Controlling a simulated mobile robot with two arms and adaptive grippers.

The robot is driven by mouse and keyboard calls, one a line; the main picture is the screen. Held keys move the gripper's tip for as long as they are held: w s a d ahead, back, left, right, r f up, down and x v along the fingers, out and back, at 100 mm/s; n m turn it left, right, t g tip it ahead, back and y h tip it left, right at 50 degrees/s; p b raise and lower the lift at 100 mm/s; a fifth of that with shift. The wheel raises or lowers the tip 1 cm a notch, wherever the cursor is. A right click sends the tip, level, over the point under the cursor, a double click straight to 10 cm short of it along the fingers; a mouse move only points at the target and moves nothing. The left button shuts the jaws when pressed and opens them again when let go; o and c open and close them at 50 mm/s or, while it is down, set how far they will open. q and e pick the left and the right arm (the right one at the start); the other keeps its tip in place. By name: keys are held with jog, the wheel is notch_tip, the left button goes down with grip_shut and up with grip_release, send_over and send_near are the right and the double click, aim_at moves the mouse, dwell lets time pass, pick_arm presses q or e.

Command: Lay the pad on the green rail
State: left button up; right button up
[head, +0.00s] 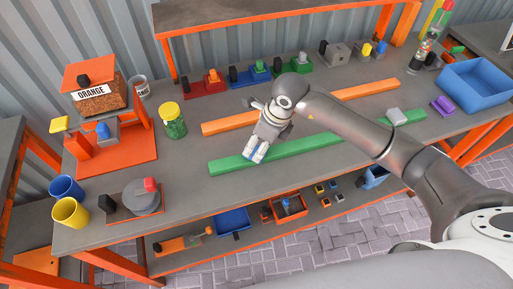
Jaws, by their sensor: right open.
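The green rail (320,141) lies along the bench, from left of centre to the right. A small pale grey block (396,116), which may be the pad, is at the rail's right end and looks to rest on it. A purple block (443,106) lies on the bench right of that end; I cannot tell which of the two is the pad. My right gripper (256,156) is open, pointing down over the left part of the green rail. I see nothing held in it. Its arm hides part of the bench. My left gripper is not in view.
An orange rail (365,90) lies behind the green one, partly behind my arm. A green-filled jar (172,121), an orange stand (120,150) and yellow and blue cups (70,212) are at left. A blue bin (475,84) stands at right. The bench front is mostly clear.

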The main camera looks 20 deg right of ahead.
jog(key=b+v, duration=0.1)
jog(key=v, duration=0.7)
jog(key=shift+r, duration=0.15)
